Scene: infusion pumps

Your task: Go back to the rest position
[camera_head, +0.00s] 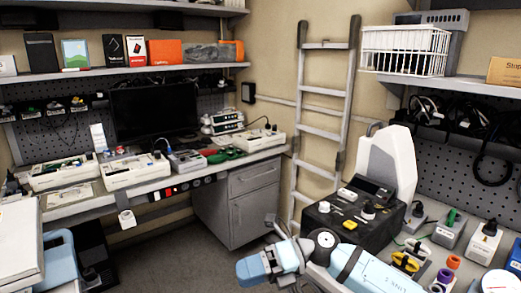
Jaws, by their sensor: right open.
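My right arm comes in from the lower right, with white and light blue links. My right gripper (275,228) is small and dark in this view, at the lower centre in front of the grey cabinet. It is open, and I see nothing between its fingers. It hangs over the floor, to the left of the black case. My left gripper does not show. White pump-like devices (130,171) stand on the back workbench (165,183), apart from my gripper.
A black case (335,222) with knobs stands close to my right arm. Small devices and coloured connectors (447,276) crowd the right-hand bench. A ladder (323,130) leans on the back wall. A grey cabinet (252,205) stands under the bench. Some floor (185,255) is clear at lower centre.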

